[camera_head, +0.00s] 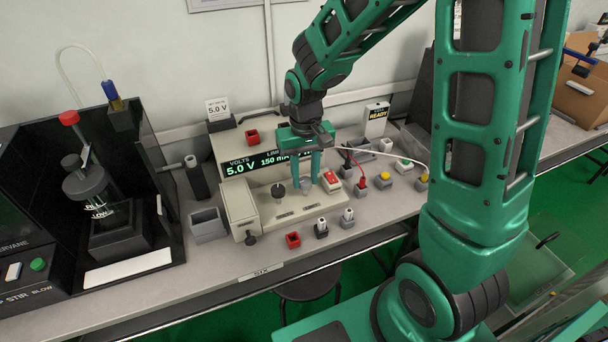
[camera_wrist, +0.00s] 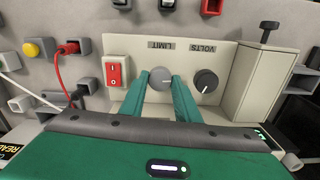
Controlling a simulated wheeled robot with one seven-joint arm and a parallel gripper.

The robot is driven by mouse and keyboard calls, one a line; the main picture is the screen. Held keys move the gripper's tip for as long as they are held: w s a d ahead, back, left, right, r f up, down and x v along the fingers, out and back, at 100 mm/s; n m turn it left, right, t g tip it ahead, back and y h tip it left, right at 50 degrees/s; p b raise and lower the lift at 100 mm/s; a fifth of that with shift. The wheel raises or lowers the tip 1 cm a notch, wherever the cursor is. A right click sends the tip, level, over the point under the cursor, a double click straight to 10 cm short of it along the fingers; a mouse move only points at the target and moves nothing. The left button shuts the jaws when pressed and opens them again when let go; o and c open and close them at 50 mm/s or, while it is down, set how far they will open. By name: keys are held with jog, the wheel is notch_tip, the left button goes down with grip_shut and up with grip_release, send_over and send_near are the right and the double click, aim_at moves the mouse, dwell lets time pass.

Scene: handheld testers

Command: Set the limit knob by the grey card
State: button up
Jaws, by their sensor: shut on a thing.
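The display (camera_head: 268,162) reads 5.0 V and 150 mA, partly hidden by my gripper. A pale card (camera_head: 217,108) reading 5.0 V stands behind the supply; I cannot tell if it is the grey card.
A red rocker switch (camera_wrist: 115,75) is close beside the fingers. Red and white leads run to terminals on the right, near a yellow button (camera_head: 386,175). A READY box (camera_head: 377,120) stands behind. A dark stirrer enclosure (camera_head: 110,190) is at the left.

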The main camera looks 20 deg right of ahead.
aim_at(305, 180)
jog(key=shift+w+m, duration=0.15)
jog(key=shift+m, duration=0.55)
jog(key=o, duration=1)
jog(key=shift+o, duration=0.2)
notch_tip(305, 180, up, 11)
jog(key=shift+f, duration=0.1)
jog(key=s+d+m, duration=0.2)
jog(key=s+d, duration=0.6)
jog(key=s, duration=0.4)
jog(key=s+d+r+m, duration=0.1)
jog(key=s+d+m, duration=0.1)
jog(key=s+d, duration=0.7)
jog(key=s, duration=0.3)
jog(key=shift+d+r, duration=0.25)
